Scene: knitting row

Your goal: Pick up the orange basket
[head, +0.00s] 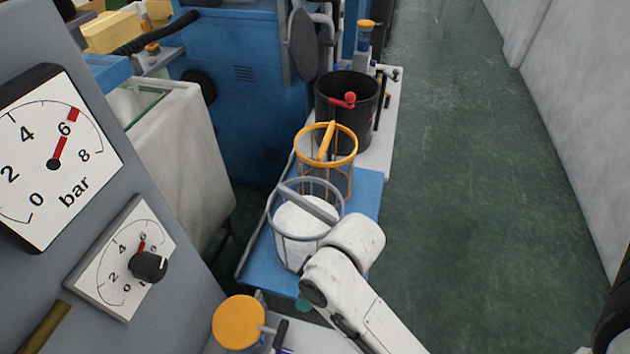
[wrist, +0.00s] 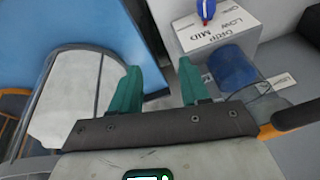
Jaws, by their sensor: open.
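The orange basket (head: 327,128) has an orange rim, a handle bar across its top and an open wire frame. It stands upright on a blue surface, just behind a grey basket (head: 272,222) filled with white. An orange part at the left edge of the wrist view (wrist: 12,104) looks like its rim. My gripper is open, its two green fingers (wrist: 160,88) apart with nothing gripped between them. In the head view a green fingertip (head: 303,304) shows below the grey basket; my arm hides the rest. The gripper is nearer than the grey basket, away from the orange one.
The grey basket (wrist: 65,100) is close left of the fingers in the wrist view. A blue container (wrist: 232,68) and a labelled box (wrist: 222,28) are right. A black bucket (head: 345,120) stands behind the orange basket. The green floor (head: 460,200) at right is clear.

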